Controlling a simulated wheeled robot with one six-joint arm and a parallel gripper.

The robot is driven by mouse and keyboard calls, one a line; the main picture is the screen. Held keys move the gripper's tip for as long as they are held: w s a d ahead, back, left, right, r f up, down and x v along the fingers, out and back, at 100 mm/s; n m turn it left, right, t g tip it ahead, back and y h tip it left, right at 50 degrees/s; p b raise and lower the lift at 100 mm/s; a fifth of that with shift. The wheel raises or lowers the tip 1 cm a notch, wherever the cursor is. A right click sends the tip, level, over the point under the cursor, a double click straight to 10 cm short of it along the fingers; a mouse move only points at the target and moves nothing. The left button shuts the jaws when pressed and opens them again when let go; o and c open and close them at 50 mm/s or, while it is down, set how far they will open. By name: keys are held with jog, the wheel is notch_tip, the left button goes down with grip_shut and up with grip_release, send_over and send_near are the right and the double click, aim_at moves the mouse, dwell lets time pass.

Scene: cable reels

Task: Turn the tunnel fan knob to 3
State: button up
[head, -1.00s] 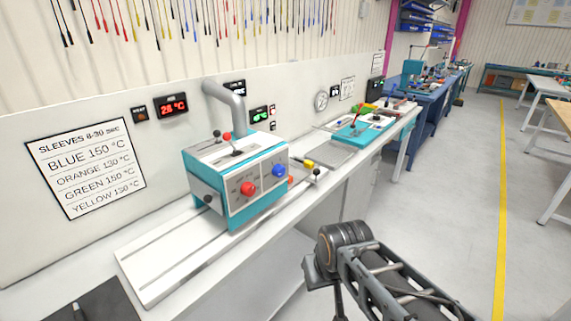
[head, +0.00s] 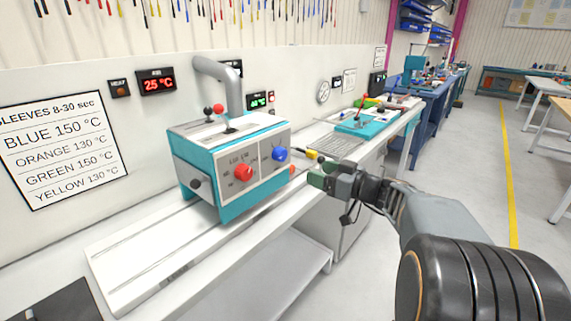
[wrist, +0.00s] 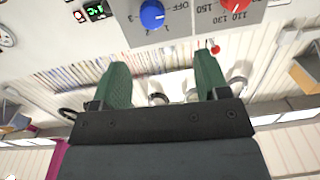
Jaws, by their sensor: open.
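The tunnel is a teal and grey box on the bench, its panel (head: 262,178) facing me. A blue knob (head: 280,155) sits at the panel's right, left of my gripper. In the wrist view the blue knob (wrist: 152,14) appears upside down, with 3 at its left and OFF at its right. Its exact setting is not clear. A red knob (head: 243,172) with temperature marks is beside it and also shows in the wrist view (wrist: 235,3). My gripper (head: 320,178) is open and empty, its green fingers (wrist: 163,72) apart from the knob.
A grey pipe (head: 228,85) rises from the tunnel top, near small levers. A yellow-tipped item (head: 313,154) lies on the bench close to my gripper. A red display (head: 157,84) reads 25 °C. Floor right of the bench is open.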

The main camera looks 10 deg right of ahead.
aim_at(284, 155)
jog(key=shift+t, duration=0.4)
jog(key=p+x, duration=0.1)
jog(key=x, duration=0.8)
jog(key=d+p+x, duration=0.1)
jog(key=x, duration=0.3)
jog(key=shift+w+a+p, duration=0.2)
jog(key=shift+w+p, duration=0.15)
jog(key=shift+w, duration=0.2)
jog(key=shift+c, duration=0.5)
jog(key=c, duration=0.8)
jog(key=shift+b, duration=0.35)
